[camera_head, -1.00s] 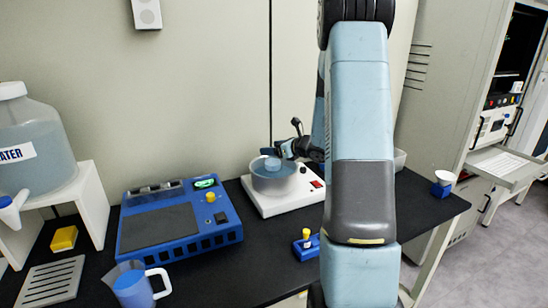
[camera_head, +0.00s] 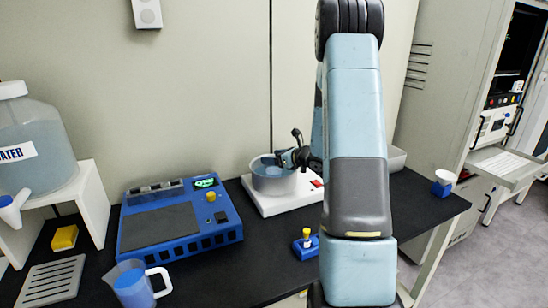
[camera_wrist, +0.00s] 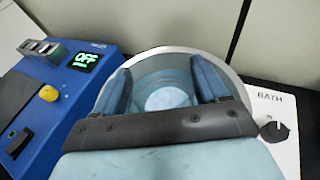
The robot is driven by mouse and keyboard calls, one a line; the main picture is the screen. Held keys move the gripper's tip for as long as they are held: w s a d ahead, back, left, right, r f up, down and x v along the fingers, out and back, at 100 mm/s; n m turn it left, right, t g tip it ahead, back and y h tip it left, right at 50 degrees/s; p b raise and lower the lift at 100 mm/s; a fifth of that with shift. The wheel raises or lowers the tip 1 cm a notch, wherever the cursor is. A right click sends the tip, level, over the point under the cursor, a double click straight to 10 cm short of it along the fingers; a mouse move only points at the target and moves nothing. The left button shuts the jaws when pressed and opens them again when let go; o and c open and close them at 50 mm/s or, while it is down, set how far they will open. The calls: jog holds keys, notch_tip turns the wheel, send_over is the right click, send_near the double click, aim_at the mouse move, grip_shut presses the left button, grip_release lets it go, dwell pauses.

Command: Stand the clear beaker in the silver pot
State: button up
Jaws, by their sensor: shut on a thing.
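The silver pot (camera_head: 272,183) stands on the white bath unit (camera_head: 268,206) against the back wall. My gripper (camera_head: 281,160) is at the pot's mouth, reaching in from the right. In the wrist view, my gripper (camera_wrist: 162,82) has its two blue fingers on either side of the clear beaker (camera_wrist: 165,98), shut on it, inside the rim of the silver pot (camera_wrist: 170,52). The beaker looks roughly upright. Its base is hidden, and I cannot tell whether it touches the pot's bottom.
A blue device (camera_head: 180,222) with a green display stands left of the bath. A blue-filled jug (camera_head: 132,287) is at the front left, below a water tank (camera_head: 35,150).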

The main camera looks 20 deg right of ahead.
jog(key=shift+f, duration=0.2)
jog(key=o, duration=1.5)
jog(key=shift+o, duration=0.2)
